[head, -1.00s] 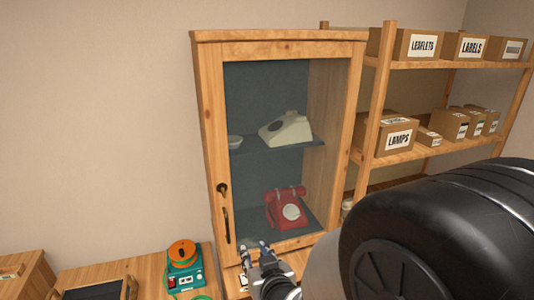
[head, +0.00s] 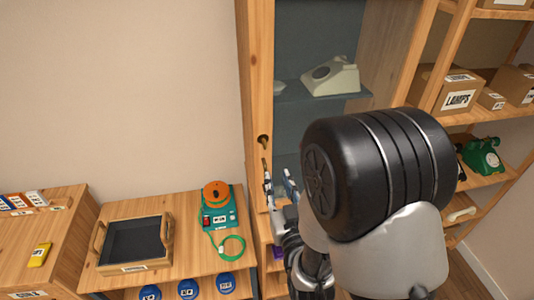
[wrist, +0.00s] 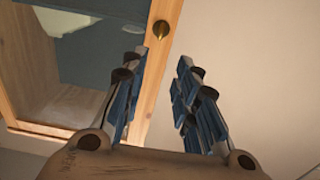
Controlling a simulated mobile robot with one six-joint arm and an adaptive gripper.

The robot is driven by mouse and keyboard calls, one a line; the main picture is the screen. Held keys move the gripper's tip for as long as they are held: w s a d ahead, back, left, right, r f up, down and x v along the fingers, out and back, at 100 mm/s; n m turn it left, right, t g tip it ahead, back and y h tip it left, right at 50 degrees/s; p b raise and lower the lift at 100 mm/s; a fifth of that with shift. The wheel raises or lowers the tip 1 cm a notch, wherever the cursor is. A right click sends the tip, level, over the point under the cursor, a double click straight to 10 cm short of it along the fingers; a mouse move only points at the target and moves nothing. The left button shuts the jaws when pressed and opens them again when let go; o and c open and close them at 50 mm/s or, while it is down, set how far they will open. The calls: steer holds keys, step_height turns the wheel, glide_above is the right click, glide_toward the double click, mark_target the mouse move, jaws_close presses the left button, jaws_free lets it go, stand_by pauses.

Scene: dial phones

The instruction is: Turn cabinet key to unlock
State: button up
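The wooden cabinet (head: 258,60) has a glass door. My gripper (head: 278,180) is open and empty, below and slightly right of the key, near the handle. In the wrist view, my gripper (wrist: 164,58) has a clear gap between its fingers, apart from the key.
A cream phone (head: 332,78) stands behind the glass. A teal device with an orange top (head: 218,205) and a dark tray (head: 135,245) are on the low table at left. Shelves with boxes (head: 452,90) and a green phone (head: 483,155) stand right. The wall left of the cabinet is clear.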

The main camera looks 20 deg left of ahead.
mark_target(266, 144)
steer(key=x, duration=1.5)
steer(key=shift+w+a+r+b, duration=0.15)
steer(key=shift+b, duration=0.2)
steer(key=shift+c, duration=0.4)
jaws_close()
